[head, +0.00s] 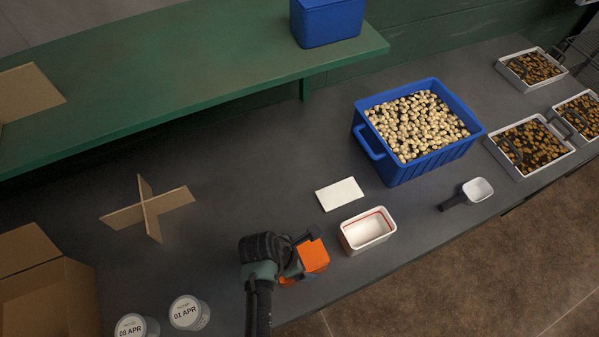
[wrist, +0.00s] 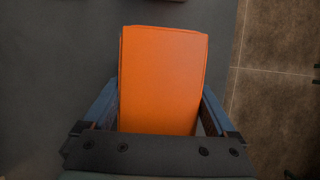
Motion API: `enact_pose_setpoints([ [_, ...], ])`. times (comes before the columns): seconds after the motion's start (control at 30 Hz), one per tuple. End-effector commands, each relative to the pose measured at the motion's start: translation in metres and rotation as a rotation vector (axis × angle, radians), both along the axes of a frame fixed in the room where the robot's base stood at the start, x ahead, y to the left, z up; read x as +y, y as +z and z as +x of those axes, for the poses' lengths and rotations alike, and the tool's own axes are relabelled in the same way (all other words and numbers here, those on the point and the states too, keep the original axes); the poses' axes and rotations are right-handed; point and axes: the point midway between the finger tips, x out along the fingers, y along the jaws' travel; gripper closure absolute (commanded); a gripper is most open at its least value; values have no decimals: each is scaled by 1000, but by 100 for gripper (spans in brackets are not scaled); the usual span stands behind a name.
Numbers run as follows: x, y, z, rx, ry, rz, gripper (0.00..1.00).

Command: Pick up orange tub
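The orange tub (head: 313,256) is at the front edge of the dark grey counter, at my gripper (head: 292,262). In the wrist view the orange tub (wrist: 162,80) fills the middle, its top face toward the camera. My gripper (wrist: 160,112) has one blue-grey finger on each side of the tub, close along its left and right sides. Whether the fingers press on the tub is hard to tell, and the fingertips are partly hidden. In the head view my arm hides part of the tub.
A white tub with a red rim (head: 367,231) stands right of the orange tub, with a white lid (head: 339,194) behind it. A blue crate of pale pieces (head: 386,158), a white scoop (head: 477,190), cardboard dividers (head: 148,208) and dated round tubs (head: 189,312) are around. A green shelf (head: 190,70) overhangs behind.

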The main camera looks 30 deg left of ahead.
Motion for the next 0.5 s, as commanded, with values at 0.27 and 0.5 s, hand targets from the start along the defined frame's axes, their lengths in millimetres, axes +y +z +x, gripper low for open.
enact_pose_setpoints([
  [0.27,0,0,0,0,0,0,61],
  [0.5,0,1,1,-1,0,0,83],
])
